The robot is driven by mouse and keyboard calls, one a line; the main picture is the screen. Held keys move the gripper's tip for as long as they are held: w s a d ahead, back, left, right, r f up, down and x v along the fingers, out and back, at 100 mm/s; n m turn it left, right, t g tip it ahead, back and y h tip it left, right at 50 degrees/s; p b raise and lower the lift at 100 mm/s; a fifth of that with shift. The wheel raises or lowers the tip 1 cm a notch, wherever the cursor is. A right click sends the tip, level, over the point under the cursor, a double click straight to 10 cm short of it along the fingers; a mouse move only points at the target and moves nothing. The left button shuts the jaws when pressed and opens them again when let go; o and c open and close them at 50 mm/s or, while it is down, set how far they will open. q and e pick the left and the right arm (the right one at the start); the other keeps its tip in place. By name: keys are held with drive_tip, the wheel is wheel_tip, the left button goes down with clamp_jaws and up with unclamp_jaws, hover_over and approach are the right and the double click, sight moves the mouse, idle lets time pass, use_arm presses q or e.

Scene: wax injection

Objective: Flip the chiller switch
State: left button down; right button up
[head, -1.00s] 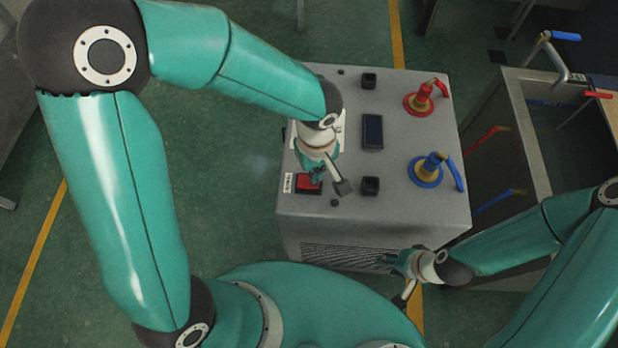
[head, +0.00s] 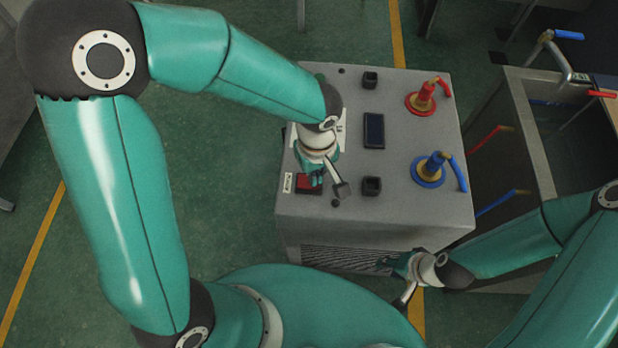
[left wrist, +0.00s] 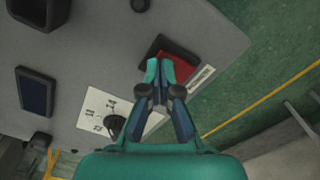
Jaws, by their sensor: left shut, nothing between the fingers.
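The chiller (head: 410,215) is a grey box with a flat control top. Its red rocker switch (head: 307,184) sits at the near left corner beside a small white label. My left gripper (head: 315,178) is directly over or beside the switch, pointing down, and partly covers it. In the left wrist view the shut, empty fingers (left wrist: 159,72) overlap the near edge of the red switch (left wrist: 181,63). I cannot tell whether they touch it. My right gripper (head: 398,263) is low in front of the chiller, away from the switch; its fingers are too small to judge.
A white plate with a black knob (left wrist: 116,126) is close beside the left fingers. The top also holds a dark display (head: 374,131), a red-handled valve (head: 424,98) and a blue-handled valve (head: 430,170). A grey open tank (head: 527,140) stands to the right.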

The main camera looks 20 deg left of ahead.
use_arm(q)
drive_tip(key=shift+f+b, duration=0.3)
drive_tip(key=shift+r, duration=0.2)
drive_tip(key=shift+r+p, duration=2.25)
drive_tip(key=shift+r, duration=1.15)
drive_tip(key=shift+f, duration=0.1)
